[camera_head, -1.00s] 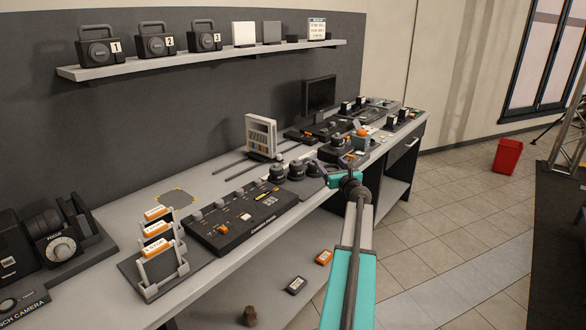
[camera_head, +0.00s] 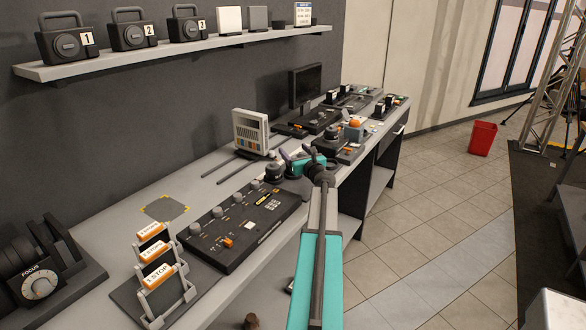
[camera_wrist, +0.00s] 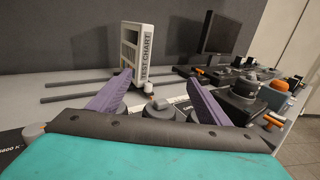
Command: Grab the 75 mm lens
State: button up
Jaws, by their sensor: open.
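My gripper (camera_head: 297,154) is over the workbench beyond the camera panel, its two purple-grey fingers apart. Its fingers also show in the wrist view (camera_wrist: 160,76), with nothing held between them. A short dark ribbed cylinder, likely a lens (camera_head: 273,173), stands just left of my gripper. Its focal length is not legible, so I cannot tell which is the 75 mm lens. In the wrist view, grey rounded tops show low between and beside the fingers, partly covered by the gripper body. Other lenses are hidden behind my gripper in the head view.
A test chart stand (camera_head: 252,132) is left of my gripper, with rods on the bench. A black control panel (camera_head: 240,225) lies in front. A monitor (camera_head: 305,85) and several devices stand behind.

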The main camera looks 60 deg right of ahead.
jog(key=shift+s+d, duration=0.2)
jog(key=shift+s, duration=0.1)
notch_tip(320, 180, down, 8)
jog(key=shift+s+r+p, duration=0.1)
jog(key=shift+r+p, duration=0.1)
jog(key=shift+p, duration=0.3)
jog(key=shift+d+f, duration=0.15)
jog(key=shift+f, duration=0.05)
jog(key=shift+w+d, duration=0.25)
jog(key=shift+w, duration=0.25)
jog(key=shift+w+d, duration=0.1)
jog(key=shift+p+x, duration=1.3)
jog(key=shift+x, duration=1.7)
jog(key=c, duration=1.6)
